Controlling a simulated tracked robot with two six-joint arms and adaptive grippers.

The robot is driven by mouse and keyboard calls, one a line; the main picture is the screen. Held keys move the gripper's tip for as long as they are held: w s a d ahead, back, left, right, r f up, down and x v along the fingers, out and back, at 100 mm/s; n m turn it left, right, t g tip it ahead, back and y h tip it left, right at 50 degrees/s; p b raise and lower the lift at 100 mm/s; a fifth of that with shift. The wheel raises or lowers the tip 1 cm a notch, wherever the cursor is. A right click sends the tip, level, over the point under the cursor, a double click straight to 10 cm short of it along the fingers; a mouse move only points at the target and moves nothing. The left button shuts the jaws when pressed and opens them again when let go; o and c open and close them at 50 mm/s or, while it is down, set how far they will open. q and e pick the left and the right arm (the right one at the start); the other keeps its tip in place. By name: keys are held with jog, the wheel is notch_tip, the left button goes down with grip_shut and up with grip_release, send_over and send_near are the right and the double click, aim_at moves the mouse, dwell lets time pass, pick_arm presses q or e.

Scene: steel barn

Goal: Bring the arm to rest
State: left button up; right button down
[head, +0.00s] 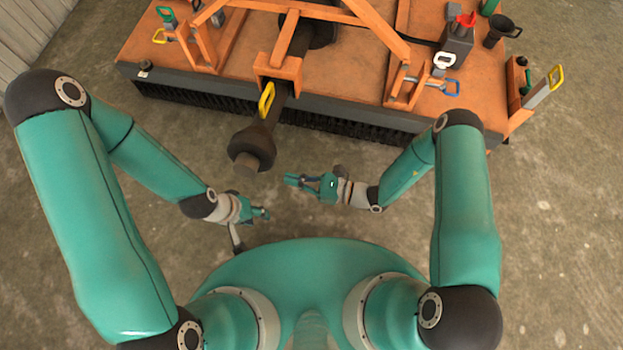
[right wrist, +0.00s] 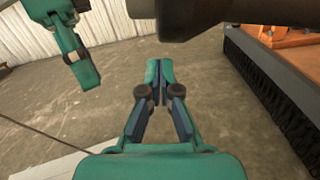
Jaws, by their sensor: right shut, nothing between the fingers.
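My right gripper (head: 288,180) points left in the head view, below and to the right of the dark round end of the shaft. In the right wrist view its fingers (right wrist: 159,72) are together with nothing between them. My left gripper (head: 264,212) is lower and to the left, pointing right. It also shows at the upper left of the right wrist view (right wrist: 85,72), but whether its jaws are open or shut is unclear. I see no object held in it.
The orange brush implement (head: 345,75) stands ahead, with several small tools on its deck. Its dark shaft (head: 250,148) sticks out toward my grippers, a yellow handle (head: 266,99) on it. In the right wrist view the shaft (right wrist: 205,15) hangs overhead. Concrete floor (head: 555,220) is clear at right.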

jog(key=v, duration=0.5)
jog(key=s+f+n+g+h, duration=0.1)
jog(key=s+n+g+h, duration=0.2)
jog(key=s+n+g, duration=0.7)
jog(key=s+d+f+n+h, duration=0.3)
jog(key=s+d+n+h, duration=0.25)
jog(key=d+h, duration=0.2)
jog(key=w+d+r+n+t+h, duration=0.2)
jog(key=w+r+n+t+h, duration=0.1)
jog(key=w+n+t, duration=0.4)
notch_tip(320, 180, up, 14)
jog(key=w+m+g+p, duration=0.1)
jog(key=g+p, duration=0.1)
jog(key=p, duration=1.2)
